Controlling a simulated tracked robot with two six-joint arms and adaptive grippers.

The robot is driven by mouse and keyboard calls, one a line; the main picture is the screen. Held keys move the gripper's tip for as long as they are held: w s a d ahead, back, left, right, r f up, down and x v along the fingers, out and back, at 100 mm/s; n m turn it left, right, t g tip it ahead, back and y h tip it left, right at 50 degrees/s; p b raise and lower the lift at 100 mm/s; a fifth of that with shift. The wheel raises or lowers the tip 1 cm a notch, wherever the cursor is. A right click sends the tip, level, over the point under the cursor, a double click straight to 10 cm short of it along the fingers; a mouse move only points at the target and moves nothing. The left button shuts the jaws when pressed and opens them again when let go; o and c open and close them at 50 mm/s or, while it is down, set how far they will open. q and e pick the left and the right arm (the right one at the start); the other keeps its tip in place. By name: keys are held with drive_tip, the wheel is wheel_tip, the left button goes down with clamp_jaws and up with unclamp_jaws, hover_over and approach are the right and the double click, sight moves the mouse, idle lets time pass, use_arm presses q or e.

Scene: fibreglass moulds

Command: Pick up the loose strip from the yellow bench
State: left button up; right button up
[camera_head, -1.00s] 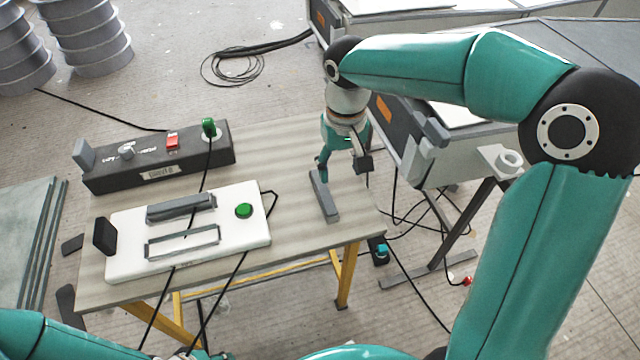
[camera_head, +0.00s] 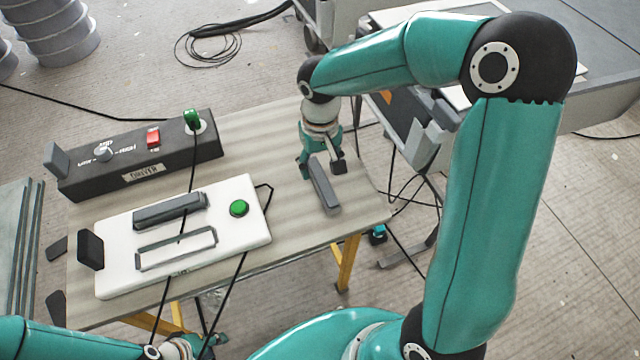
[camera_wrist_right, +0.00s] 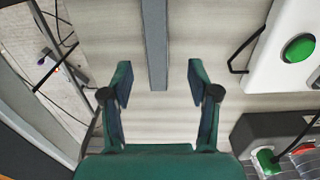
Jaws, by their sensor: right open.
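The loose strip (camera_head: 324,187) is a narrow dark grey bar lying flat near the right end of the yellow-legged bench (camera_head: 285,140). It also shows in the right wrist view (camera_wrist_right: 155,40), running away from the jaws. My right gripper (camera_head: 321,167) is open at the strip's far end.
A white fixture plate (camera_head: 115,275) with a grey bar, rectangular frame and green button (camera_head: 239,208) lies left of the strip. A black control box (camera_head: 95,180) with a red switch stands behind it. Cables cross the bench. A grey cart stands beyond the bench's right end.

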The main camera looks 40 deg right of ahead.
sight(322, 180)
drive_tip(key=shift+d+f, duration=0.15)
drive_tip(key=shift+f, duration=1.55)
drive_tip(key=shift+d+f, duration=0.1)
drive_tip(key=shift+f, duration=1.55)
drive_tip(key=shift+c, duration=0.3)
clamp_jaws()
